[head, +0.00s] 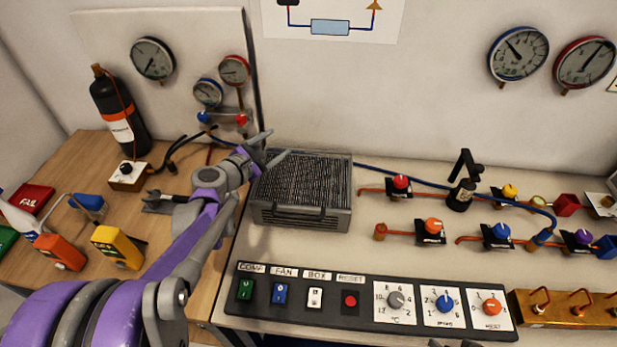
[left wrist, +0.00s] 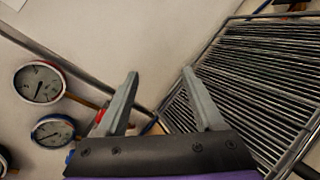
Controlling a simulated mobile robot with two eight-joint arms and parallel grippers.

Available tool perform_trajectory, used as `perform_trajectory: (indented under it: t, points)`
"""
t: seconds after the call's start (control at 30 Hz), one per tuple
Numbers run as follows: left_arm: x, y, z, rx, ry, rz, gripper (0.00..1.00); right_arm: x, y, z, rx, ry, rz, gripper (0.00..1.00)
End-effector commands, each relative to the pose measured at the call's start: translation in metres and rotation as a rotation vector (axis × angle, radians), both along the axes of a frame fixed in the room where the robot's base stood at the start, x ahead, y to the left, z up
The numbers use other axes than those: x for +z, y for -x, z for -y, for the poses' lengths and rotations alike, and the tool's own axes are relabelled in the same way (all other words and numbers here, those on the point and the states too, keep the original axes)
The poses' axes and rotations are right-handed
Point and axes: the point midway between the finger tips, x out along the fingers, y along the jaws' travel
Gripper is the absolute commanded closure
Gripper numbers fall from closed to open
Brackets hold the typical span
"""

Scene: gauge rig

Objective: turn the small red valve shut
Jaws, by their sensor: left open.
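A small red valve (head: 242,120) sits under the red-rimmed gauge (head: 234,70) on the back panel, beside a blue valve (head: 203,117). Another red-knobbed valve (head: 400,183) stands on the right-hand bench. My left gripper (head: 277,145) is open and empty above the grilled box, right of and nearer than the small red valve, apart from it. In the left wrist view the fingers (left wrist: 160,75) are spread with nothing between them. A bit of red (left wrist: 102,113) shows there beside the left finger, partly hidden by it. At most a grey sliver at the head view's bottom edge may be my right gripper.
The grilled metal box (head: 302,190) stands just below my left gripper. A black bottle (head: 120,115) stands at the left. A control panel (head: 365,305) runs along the front, and several valves and pipes fill the right bench. A hose (head: 420,178) crosses behind them.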

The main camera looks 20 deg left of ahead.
Motion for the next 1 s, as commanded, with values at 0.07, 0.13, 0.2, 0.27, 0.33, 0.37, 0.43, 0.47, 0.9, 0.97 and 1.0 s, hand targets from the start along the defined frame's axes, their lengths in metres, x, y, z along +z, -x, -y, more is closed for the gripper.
perform_trajectory:
  t: [0.07, 0.13, 0.2, 0.27, 0.33, 0.37, 0.43, 0.47, 0.9, 0.97, 1.0]
  points:
    - [0.003, 0.004, 0.016, -0.044, -0.069, -0.018, 0.31, 0.005, -0.001, 0.000, 0.000, 0.000, 0.003, 0.31]
    - [0.003, 0.009, 0.030, -0.085, -0.135, -0.036, 0.31, 0.008, -0.002, 0.000, 0.000, 0.000, 0.004, 0.31]
    - [0.003, 0.014, 0.043, -0.129, -0.206, -0.052, 0.31, 0.011, -0.003, 0.000, 0.000, 0.000, 0.006, 0.31]
    - [0.003, 0.019, 0.055, -0.167, -0.265, -0.065, 0.31, 0.014, -0.004, 0.000, 0.000, 0.000, 0.008, 0.31]
    - [0.003, 0.025, 0.067, -0.211, -0.335, -0.081, 0.31, 0.017, -0.005, 0.000, 0.000, 0.000, 0.010, 0.31]
    - [0.002, 0.027, 0.072, -0.232, -0.364, -0.086, 0.31, 0.018, -0.006, 0.000, 0.000, 0.000, 0.010, 0.31]
    - [0.002, 0.034, 0.083, -0.276, -0.434, -0.100, 0.31, 0.022, -0.007, 0.000, 0.000, 0.000, 0.012, 0.31]
    - [0.002, 0.037, 0.089, -0.298, -0.467, -0.105, 0.31, 0.023, -0.007, 0.000, 0.000, 0.000, 0.014, 0.31]
    - [-0.004, 0.069, 0.127, -0.493, -0.755, -0.149, 0.31, 0.036, -0.012, 0.000, 0.000, 0.000, 0.022, 0.31]
    - [-0.005, 0.070, 0.128, -0.498, -0.764, -0.150, 0.31, 0.036, -0.012, 0.000, 0.000, 0.000, 0.022, 0.31]
    - [-0.005, 0.070, 0.128, -0.500, -0.766, -0.150, 0.31, 0.036, -0.012, 0.000, 0.000, 0.000, 0.022, 0.31]
